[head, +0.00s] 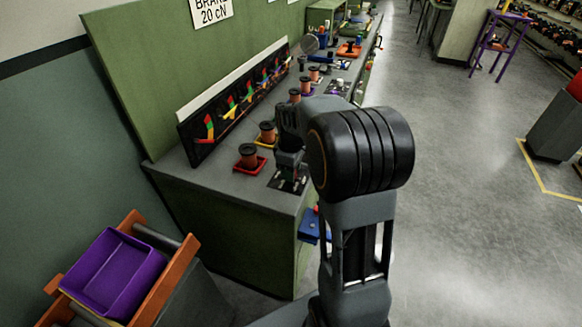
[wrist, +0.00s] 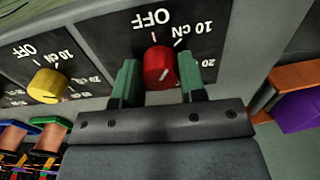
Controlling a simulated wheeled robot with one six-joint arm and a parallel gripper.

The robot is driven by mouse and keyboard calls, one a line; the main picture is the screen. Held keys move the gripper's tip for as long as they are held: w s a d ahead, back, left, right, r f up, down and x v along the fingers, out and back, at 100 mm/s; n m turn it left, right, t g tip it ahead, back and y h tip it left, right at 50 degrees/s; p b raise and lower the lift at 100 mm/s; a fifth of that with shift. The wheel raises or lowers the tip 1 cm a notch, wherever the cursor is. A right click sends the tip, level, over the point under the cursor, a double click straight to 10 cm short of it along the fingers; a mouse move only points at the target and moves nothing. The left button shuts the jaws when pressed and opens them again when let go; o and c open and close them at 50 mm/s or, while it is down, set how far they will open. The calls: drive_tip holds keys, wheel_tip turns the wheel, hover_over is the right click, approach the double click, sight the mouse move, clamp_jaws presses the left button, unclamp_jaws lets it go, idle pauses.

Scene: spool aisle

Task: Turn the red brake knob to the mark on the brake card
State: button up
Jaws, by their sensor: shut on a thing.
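The red brake knob (wrist: 159,66) sits on a black dial plate (wrist: 118,38) in the wrist view. The plate's lettering shows OFF, 10 cN and a partly cut-off 20. A short white line shows on the knob, on its lower right part; its exact setting is hard to tell. My gripper (wrist: 159,84) has its green fingers on either side of the knob and is shut on it. In the head view my gripper (head: 290,160) reaches down to the bench, hiding the knob. The brake card (head: 212,10) on the green board reads 20 cN, its top line cut off.
A yellow knob (wrist: 48,86) on its own dial stands beside the red one. Copper spools (head: 249,155) line the bench below a display of coloured gauges (head: 236,100). A purple bin (head: 113,272) stands at lower left.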

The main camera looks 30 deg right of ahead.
drive_tip(key=m+p, duration=0.1)
drive_tip(key=m, duration=0.6)
drive_tip(key=shift+p, duration=0.4)
drive_tip(key=m, duration=0.4)
drive_tip(key=shift+p, duration=0.3)
drive_tip(key=shift+m+p, duration=0.3)
drive_tip(key=shift+m, duration=1.6)
drive_tip(key=o, duration=0.9)
drive_tip(key=shift+r, duration=0.1)
wheel_tip(320, 180, up, 14)
drive_tip(key=shift+f+p, duration=0.15)
drive_tip(key=shift+p, duration=0.35)
